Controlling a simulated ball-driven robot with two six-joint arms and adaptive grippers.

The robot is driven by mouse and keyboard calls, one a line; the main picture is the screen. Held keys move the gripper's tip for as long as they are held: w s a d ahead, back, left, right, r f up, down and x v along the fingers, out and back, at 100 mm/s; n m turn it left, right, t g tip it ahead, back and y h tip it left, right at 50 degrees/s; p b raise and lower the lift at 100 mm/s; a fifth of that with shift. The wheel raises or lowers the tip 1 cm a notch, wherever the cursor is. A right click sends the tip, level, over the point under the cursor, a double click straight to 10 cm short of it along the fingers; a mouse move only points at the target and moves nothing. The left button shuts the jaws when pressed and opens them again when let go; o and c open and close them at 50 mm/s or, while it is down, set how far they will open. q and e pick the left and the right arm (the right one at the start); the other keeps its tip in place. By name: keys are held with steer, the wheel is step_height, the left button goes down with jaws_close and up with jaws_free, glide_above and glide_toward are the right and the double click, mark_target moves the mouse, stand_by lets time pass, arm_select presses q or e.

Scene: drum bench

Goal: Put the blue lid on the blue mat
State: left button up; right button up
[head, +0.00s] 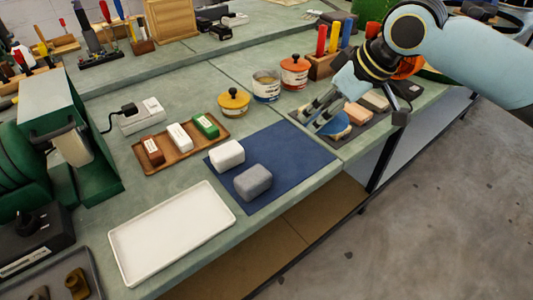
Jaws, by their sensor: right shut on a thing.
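The blue lid (337,124) is at the right, over the near left part of a dark mat. My right gripper (320,119) is shut on the blue lid, and its fingers hide part of it. I cannot tell whether the lid touches what is under it. The blue mat (292,150) lies to the left, near the bench's front edge. A white block (227,154) and a grey block (253,182) lie on its left part, and its right part is bare. My left gripper is not in view.
An open jar (266,86) stands behind, between a yellow-lidded jar (233,102) and an orange-lidded jar (294,71). A wooden tray (190,158) with three blocks and an empty white tray (170,235) are left. More blocks (359,113) lie on the dark mat.

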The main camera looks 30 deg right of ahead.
mark_target(328, 125)
steer(key=shift+s+d+f, duration=0.2)
steer(key=shift+s+f, duration=0.65)
steer(key=shift+s, duration=0.2)
steer(key=shift+a+f, duration=0.1)
steer(key=shift+f, duration=0.2)
steer(key=w+a+f, duration=0.1)
steer(key=w+f, duration=0.1)
steer(key=w, duration=0.1)
steer(key=w+a+f, duration=0.2)
steer(key=w, duration=0.1)
steer(key=w+a+f, duration=0.2)
steer(key=w, duration=0.1)
steer(key=shift+w+a+f, duration=0.2)
steer(key=shift+f, duration=0.05)
steer(key=shift+w+f, duration=0.15)
steer(key=shift+f, duration=0.05)
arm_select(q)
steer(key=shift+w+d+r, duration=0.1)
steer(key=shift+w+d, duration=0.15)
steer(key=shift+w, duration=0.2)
arm_select(e)
steer(key=shift+f, duration=1.95)
steer(key=o, duration=1.1)
